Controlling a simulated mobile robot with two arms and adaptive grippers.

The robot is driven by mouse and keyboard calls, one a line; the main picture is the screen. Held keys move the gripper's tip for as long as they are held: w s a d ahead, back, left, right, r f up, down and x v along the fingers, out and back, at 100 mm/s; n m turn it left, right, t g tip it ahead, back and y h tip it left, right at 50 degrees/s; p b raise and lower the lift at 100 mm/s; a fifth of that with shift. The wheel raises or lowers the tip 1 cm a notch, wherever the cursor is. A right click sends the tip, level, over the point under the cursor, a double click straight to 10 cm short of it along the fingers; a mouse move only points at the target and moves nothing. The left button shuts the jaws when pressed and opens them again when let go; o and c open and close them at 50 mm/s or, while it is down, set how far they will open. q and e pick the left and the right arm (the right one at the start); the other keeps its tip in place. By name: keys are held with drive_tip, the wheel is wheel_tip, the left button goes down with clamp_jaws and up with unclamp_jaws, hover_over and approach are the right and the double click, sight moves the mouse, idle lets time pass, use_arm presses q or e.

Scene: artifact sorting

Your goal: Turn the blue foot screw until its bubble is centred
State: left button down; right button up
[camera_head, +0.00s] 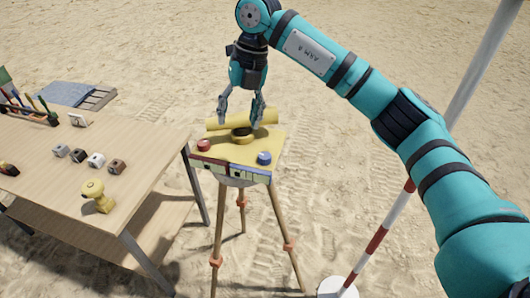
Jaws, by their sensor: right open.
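A yellow levelling instrument (240,150) stands on a tripod (219,225) in the middle of the head view. The blue foot screw (264,157) sits at the right front of its yellow top, and a red screw (204,145) at the left front. A yellow tube (243,119) lies across the back. My right gripper (240,118) points down over the back of the instrument, fingers apart, behind and left of the blue screw. I cannot tell whether it touches the tube. The bubble is too small to make out. My left gripper is not in view.
A wooden table (150,165) on the left holds several small cubes (96,159), a yellow piece (96,196) and brushes. A red and white pole (376,240) on a white base stands to the right. Sand around the tripod is open.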

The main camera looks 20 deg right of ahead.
sight(265, 156)
drive_tip(key=d+r+m+h, duration=0.2)
drive_tip(key=d+r+h, duration=0.1)
drive_tip(key=d, duration=0.3)
drive_tip(key=shift+n, duration=0.3)
wheel_tip(265, 156, down, 16)
drive_tip(key=p, duration=0.6)
drive_tip(key=shift+w+f, duration=0.1)
drive_tip(key=shift+f, duration=0.45)
drive_tip(key=shift+c, duration=0.3)
